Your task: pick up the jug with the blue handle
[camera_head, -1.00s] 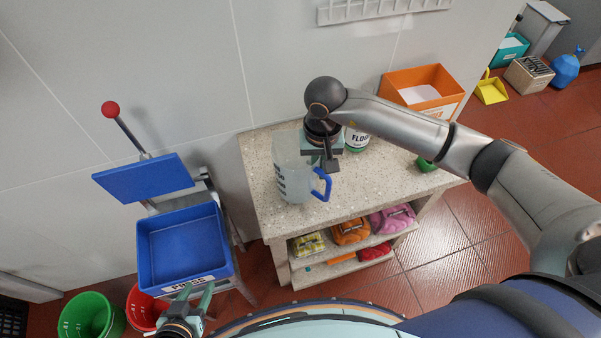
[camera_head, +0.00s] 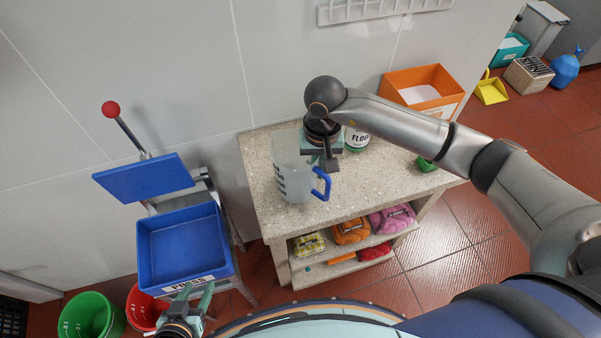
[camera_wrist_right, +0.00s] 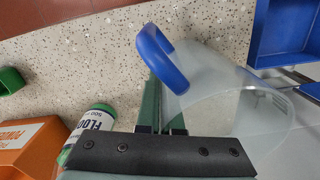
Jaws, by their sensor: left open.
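The clear jug (camera_head: 292,175) stands upright on the speckled stone top, with its blue handle (camera_head: 326,184) on its right side. My right gripper (camera_head: 331,163) is at the jug's right side, above the handle. My left gripper (camera_head: 192,297) is open and empty, low at the left, by the blue basin's front.
A bottle labelled FLOO (camera_head: 357,139) stands right of the jug, with an orange bin (camera_head: 424,88) behind. A blue basin (camera_head: 185,250) is left of the stone counter (camera_head: 355,195). The counter's right part is mostly bare. Sponges and cloths lie on the shelf below.

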